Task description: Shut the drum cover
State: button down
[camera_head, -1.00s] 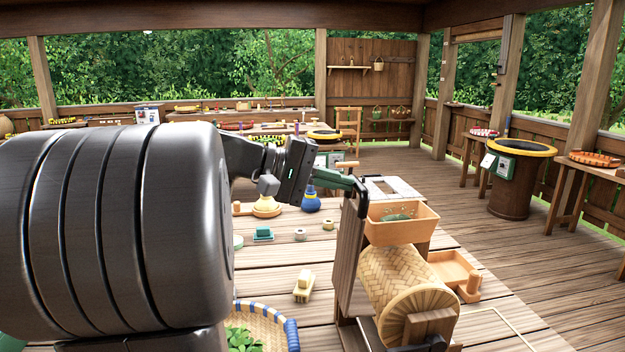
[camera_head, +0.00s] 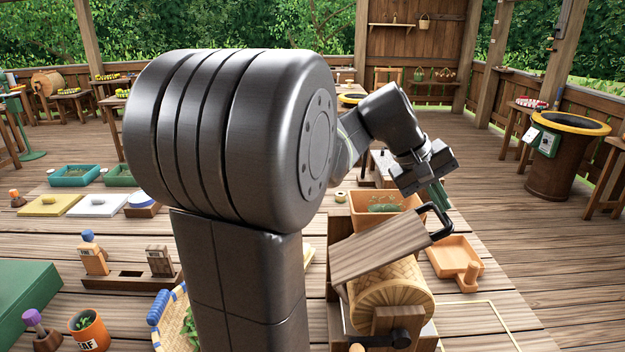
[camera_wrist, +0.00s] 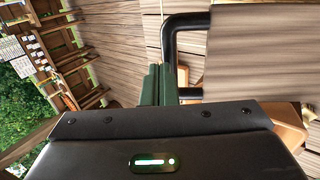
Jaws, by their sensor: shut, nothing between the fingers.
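The woven bamboo drum (camera_head: 395,284) lies on its side in a wooden stand in the head view. Its cover, a wooden board (camera_head: 378,250) with a black bar handle (camera_head: 443,222), hangs at a slant above the drum, its handle end raised. My gripper (camera_head: 441,198) is shut and empty, its green fingers close by the handle. In the wrist view the closed fingertips (camera_wrist: 158,70) are beside the black handle (camera_wrist: 176,38), with the board (camera_wrist: 262,60) to the right. I cannot tell whether they touch the handle. The drum is hidden in the wrist view.
An orange bin (camera_head: 365,205) with green leaves stands behind the drum. An orange scoop-like tray (camera_head: 455,254) lies to its right. A blue-rimmed basket (camera_head: 166,315) is left of it, partly behind my arm.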

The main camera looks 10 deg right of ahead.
jog(key=b+x, duration=0.5)
jog(key=x, duration=1)
jog(key=shift+a, duration=0.15)
